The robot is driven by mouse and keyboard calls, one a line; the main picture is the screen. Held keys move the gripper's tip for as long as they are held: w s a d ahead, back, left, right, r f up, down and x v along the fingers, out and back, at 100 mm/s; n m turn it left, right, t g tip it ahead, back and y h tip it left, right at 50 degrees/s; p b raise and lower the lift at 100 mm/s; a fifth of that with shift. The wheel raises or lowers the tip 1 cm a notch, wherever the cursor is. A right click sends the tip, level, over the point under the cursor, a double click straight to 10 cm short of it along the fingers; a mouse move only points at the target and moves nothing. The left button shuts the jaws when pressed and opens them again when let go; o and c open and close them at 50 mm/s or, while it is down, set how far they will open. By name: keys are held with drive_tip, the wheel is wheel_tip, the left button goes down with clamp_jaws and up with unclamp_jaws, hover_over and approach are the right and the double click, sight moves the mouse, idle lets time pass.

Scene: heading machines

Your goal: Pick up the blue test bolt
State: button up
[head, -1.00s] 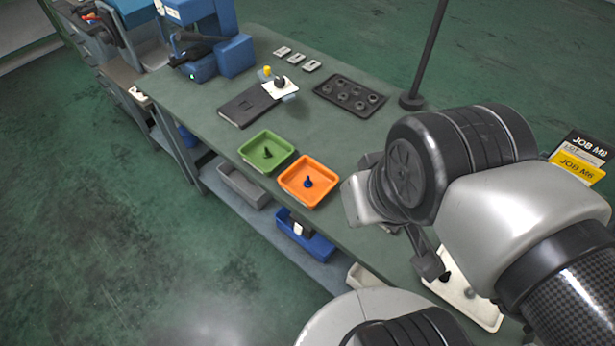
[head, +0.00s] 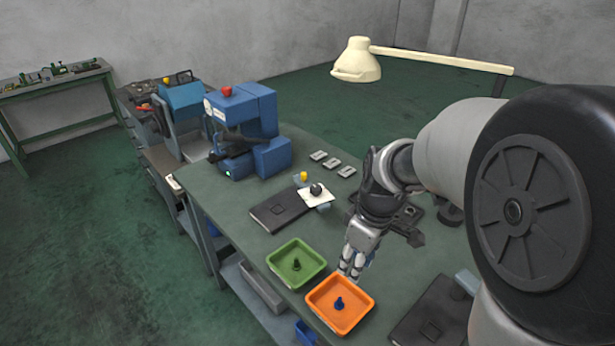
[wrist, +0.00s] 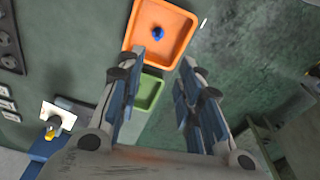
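The blue test bolt (head: 339,304) stands in the orange tray (head: 366,290) near the front edge of the bench. In the wrist view the blue bolt (wrist: 157,33) shows inside the orange tray (wrist: 185,40), beyond the fingertips. My gripper (head: 350,270) hangs just behind and above the orange tray in the head view. In the wrist view the gripper (wrist: 162,65) has its two fingers spread apart with nothing between them but the view of the trays. It does not touch the bolt.
A green tray (head: 316,257) with a dark bolt (head: 296,264) is left of the orange one. A dark notebook (head: 280,211), a blue machine (head: 272,158) and small pale blocks (head: 332,163) sit farther back. A cream lamp (head: 357,62) overhangs the bench.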

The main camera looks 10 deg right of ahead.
drive_tip(key=w+f, duration=0.1)
drive_tip(key=f, duration=0.1)
drive_tip(key=b, duration=0.4)
hover_over(340, 298)
drive_tip(key=shift+n, duration=0.3)
drive_tip(key=f, duration=1)
drive_tip(key=shift+s+d+f, duration=0.3)
drive_tip(key=shift+d+f, duration=0.05)
drive_tip(key=shift+d, duration=0.05)
drive_tip(key=shift+w+a+f+b, duration=0.15)
drive_tip(key=shift+f+b, duration=0.25)
drive_tip(key=shift+f, duration=0.6)
drive_tip(key=shift+w+a+f+b, duration=0.1)
drive_tip(key=shift+f+b, duration=0.35)
drive_tip(key=shift+f, duration=0.6)
drive_tip(key=shift+w+a+f+b, duration=0.15)
drive_tip(key=shift+f+b, duration=0.25)
drive_tip(key=shift+f, duration=0.6)
drive_tip(key=shift+r, duration=0.1)
drive_tip(key=shift+s, duration=0.1)
drive_tip(key=shift+c, duration=0.6)
clamp_jaws()
